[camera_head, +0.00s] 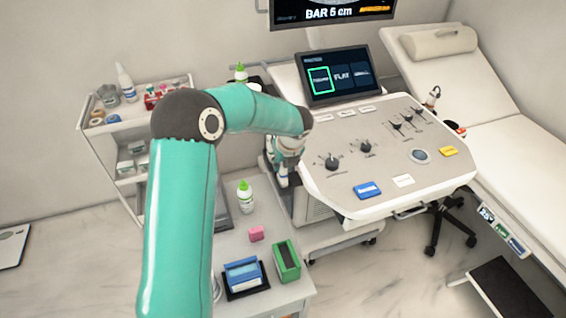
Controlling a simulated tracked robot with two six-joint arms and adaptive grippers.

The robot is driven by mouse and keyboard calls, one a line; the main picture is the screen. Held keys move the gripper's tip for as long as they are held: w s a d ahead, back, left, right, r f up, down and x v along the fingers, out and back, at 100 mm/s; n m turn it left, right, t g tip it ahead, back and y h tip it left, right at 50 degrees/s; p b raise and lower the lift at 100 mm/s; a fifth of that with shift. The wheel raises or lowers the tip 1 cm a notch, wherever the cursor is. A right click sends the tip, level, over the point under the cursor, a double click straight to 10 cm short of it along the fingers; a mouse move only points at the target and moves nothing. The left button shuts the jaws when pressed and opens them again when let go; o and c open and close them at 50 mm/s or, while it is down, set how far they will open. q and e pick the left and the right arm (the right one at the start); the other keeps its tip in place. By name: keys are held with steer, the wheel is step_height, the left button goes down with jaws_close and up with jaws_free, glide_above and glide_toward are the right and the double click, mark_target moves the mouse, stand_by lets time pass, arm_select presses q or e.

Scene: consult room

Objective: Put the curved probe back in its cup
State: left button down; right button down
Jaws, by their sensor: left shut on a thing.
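My left arm comes in from the lower left, and its gripper (284,172) points down at the left edge of the ultrasound console (440,178). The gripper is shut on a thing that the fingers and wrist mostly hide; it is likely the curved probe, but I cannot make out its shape. The probe's cup is not clearly visible; the arm and wrist cover much of the console's left side. A small upright thing (433,98) stands at the console's right far edge; I cannot tell what it is. My right gripper is not in view.
A low table with a green-capped bottle (245,196), a pink block (256,233), a blue box (243,274) and a green box (287,261) lies in front. A white cart (100,150) stands left. A screen (338,76) tops the console. An exam couch (500,125) is right.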

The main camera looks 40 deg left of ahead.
arm_select(q)
steer(key=shift+f, duration=0.25)
stand_by(0.7)
steer(key=c, duration=0.9)
jaws_free()
